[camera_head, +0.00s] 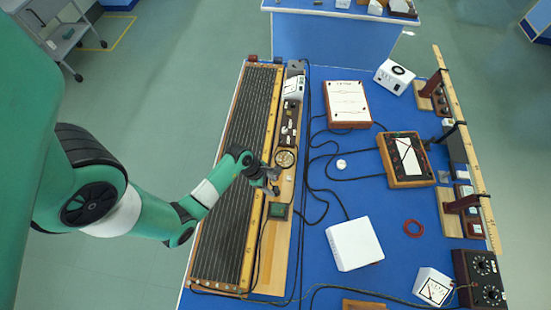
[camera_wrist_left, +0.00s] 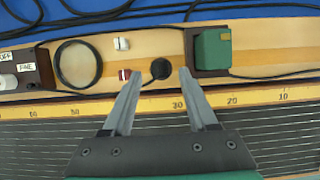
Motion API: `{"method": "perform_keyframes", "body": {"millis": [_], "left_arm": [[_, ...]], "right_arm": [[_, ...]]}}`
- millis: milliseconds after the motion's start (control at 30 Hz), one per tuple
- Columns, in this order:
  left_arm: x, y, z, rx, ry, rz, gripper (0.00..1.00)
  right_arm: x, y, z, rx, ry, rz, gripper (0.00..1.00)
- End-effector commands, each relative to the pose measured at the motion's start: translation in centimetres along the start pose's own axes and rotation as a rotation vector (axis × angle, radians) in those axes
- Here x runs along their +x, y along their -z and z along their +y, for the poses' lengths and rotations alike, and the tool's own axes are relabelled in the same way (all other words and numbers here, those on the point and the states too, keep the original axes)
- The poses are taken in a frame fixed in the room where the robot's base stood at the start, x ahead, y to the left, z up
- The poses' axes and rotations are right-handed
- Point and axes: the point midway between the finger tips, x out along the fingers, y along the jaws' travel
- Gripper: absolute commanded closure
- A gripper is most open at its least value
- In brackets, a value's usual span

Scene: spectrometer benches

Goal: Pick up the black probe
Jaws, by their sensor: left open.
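I cannot tell the height gap. In the head view my left gripper (camera_head: 271,182) is over the wooden strip of the long bench, and the probe cannot be made out there. My right gripper is not in view.
A green box (camera_wrist_left: 212,48) sits just right of the probe in the wrist view. A black ring (camera_wrist_left: 78,64) and two small terminals, one white (camera_wrist_left: 121,44), lie to the left. A wired long board (camera_head: 236,160) with a scale runs alongside. Loose black cables cross the blue table.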

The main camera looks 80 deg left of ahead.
Motion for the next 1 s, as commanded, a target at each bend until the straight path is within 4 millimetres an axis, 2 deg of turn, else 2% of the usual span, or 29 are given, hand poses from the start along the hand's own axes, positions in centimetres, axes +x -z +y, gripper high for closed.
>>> {"method": "perform_keyframes", "body": {"millis": [100,200,467,567,800,1000], "left_arm": [[2.6,0.2,-0.1,0.001,0.003,0.001,0.41],[3.9,0.1,-0.1,0.001,0.002,0.001,0.41],[4.2,0.0,-0.1,0.000,0.000,0.000,0.41],[4.2,0.0,-0.1,0.000,0.000,0.000,0.56],[4.2,0.0,-0.1,0.000,0.000,0.000,0.99],[4.2,0.0,-0.1,0.000,0.000,0.000,1.00]], "right_arm": [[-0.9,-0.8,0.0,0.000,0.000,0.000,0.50],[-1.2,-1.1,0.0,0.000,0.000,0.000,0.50],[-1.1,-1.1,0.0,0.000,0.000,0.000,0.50],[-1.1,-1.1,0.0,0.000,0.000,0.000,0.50],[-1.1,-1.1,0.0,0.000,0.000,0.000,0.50],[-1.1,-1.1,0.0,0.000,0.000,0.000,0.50]]}}
